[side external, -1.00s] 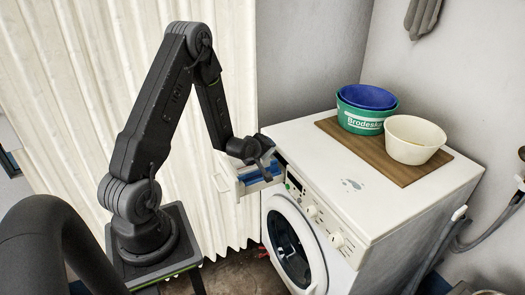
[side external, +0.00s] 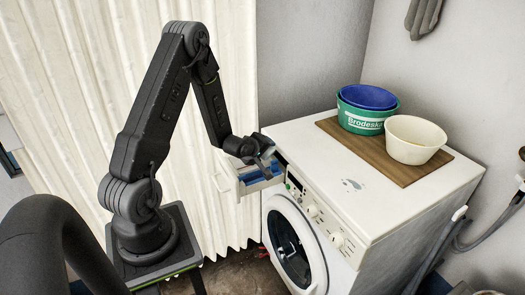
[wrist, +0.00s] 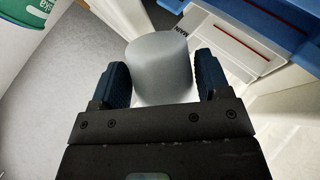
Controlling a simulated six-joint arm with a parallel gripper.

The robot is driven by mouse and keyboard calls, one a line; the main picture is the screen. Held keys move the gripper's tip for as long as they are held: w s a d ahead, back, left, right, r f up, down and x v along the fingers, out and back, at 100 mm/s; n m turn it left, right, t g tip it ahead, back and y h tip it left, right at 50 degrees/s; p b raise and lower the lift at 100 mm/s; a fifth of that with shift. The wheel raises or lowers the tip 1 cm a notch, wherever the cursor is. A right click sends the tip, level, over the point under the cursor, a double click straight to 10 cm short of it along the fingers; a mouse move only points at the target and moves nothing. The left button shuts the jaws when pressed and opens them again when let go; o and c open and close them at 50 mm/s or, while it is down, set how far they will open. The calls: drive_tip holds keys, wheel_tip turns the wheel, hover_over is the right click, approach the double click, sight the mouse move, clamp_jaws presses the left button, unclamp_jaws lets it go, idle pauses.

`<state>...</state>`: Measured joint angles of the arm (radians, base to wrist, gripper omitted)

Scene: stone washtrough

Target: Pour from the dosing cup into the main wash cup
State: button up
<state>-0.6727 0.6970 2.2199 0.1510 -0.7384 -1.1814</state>
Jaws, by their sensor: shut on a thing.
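The dosing cup (wrist: 160,55) is a plain grey, rounded cup in the wrist view. My gripper (wrist: 162,64) is shut on it, with one dark blue finger pad on each side. The cup's inside and contents are hidden. The main wash cup, a white compartment (wrist: 247,45) lettered "MAIN" with a red line, lies to the right of the held cup, beside a blue part. In the side view my gripper (side external: 265,162) is above the pulled-out drawer (side external: 254,189); the dosing cup cannot be made out there.
The drawer projects from the upper left front of a white washing machine (side external: 375,205). On its top, a wooden board (side external: 375,152) carries a green tub (side external: 352,122) with a blue basin (side external: 368,96) in it, and a cream bowl (side external: 414,150). A pale curtain hangs behind my arm.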

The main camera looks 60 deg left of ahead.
drive_tip(key=shift+s+a+n+t+h, duration=0.2)
drive_tip(key=shift+n+t+h, duration=0.1)
drive_tip(key=shift+n+h, duration=0.25)
idle(1.2)
drive_tip(key=shift+r, duration=0.1)
drive_tip(key=shift+a+r+n+h, duration=0.15)
drive_tip(key=shift+n+h, duration=0.1)
drive_tip(key=shift+h, duration=0.1)
drive_tip(key=shift+r+t, duration=0.1)
drive_tip(key=shift+t, duration=0.2)
idle(0.7)
drive_tip(key=shift+s+a+r+n+h, duration=0.1)
drive_tip(key=shift+a+r+n+h, duration=0.05)
drive_tip(key=shift+n+h, duration=0.2)
idle(0.9)
drive_tip(key=shift+a+r+n+t+h, duration=0.2)
drive_tip(key=shift+n+t+h, duration=0.05)
drive_tip(key=shift+t, duration=0.05)
drive_tip(key=shift+s, duration=0.1)
idle(0.8)
drive_tip(key=shift+s+a+r+n+h, duration=0.1)
drive_tip(key=shift+a+r+n+h, duration=0.1)
drive_tip(key=shift+n+h, duration=0.2)
